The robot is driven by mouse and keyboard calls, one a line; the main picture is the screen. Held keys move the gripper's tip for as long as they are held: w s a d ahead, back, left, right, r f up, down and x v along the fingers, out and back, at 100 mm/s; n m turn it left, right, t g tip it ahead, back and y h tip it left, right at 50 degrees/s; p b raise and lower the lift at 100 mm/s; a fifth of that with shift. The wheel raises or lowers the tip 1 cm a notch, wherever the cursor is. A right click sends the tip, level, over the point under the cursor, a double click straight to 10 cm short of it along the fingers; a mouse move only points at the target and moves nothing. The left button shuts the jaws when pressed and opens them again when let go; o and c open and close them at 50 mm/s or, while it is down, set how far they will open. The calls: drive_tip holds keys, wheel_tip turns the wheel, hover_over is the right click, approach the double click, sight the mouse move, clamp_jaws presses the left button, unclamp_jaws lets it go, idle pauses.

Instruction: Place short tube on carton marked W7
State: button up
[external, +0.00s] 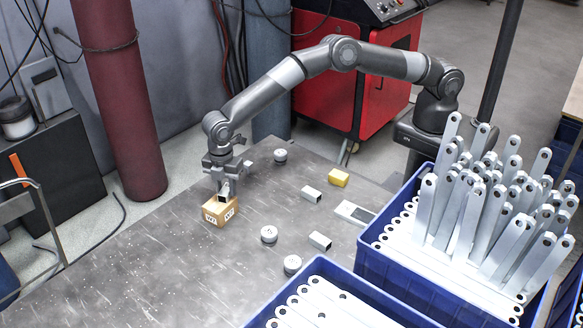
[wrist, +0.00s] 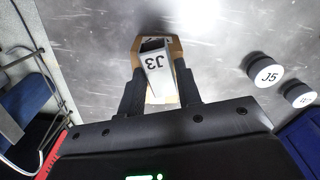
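A small tan carton (external: 213,217) stands on the grey table's left part; its dark side marking looks like W7 but is small. My gripper (external: 226,184) is right above it, pointing down. A short silver square tube (external: 225,194) is between its fingers, directly over the carton's top. In the wrist view my gripper (wrist: 160,90) has a finger close on each side of the tube (wrist: 155,72), whose face reads J3. The carton (wrist: 177,50) shows behind the tube. Whether the tube's underside touches the carton is hard to tell.
Blue crates of metal bars (external: 367,268) fill the right and front. The table's left part is clear.

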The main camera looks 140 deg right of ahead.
sight(226, 189)
drive_tip(key=o, duration=0.3)
drive_tip(key=shift+o, duration=0.2)
wheel_tip(226, 189, up, 12)
drive_tip(key=s+a+r+t+h, duration=0.1)
drive_tip(key=s+a+r, duration=0.3)
drive_tip(key=a+r, duration=0.95)
drive_tip(key=s+a+r+m+t, duration=0.1)
drive_tip(key=s+a+r, duration=0.8)
drive_tip(key=s+r, duration=0.1)
drive_tip(key=s+a+f+m+t, duration=0.1)
drive_tip(key=s+a, duration=0.2)
drive_tip(key=s, duration=0.7)
drive_tip(key=s+a+f+m+t, duration=0.1)
drive_tip(key=s+a, duration=0.3)
drive_tip(key=s, duration=0.7)
drive_tip(key=s+a+f+m+t+y, duration=0.1)
drive_tip(key=s+a, duration=0.3)
drive_tip(key=s, duration=0.7)
drive_tip(key=shift+f+m+t, duration=0.3)
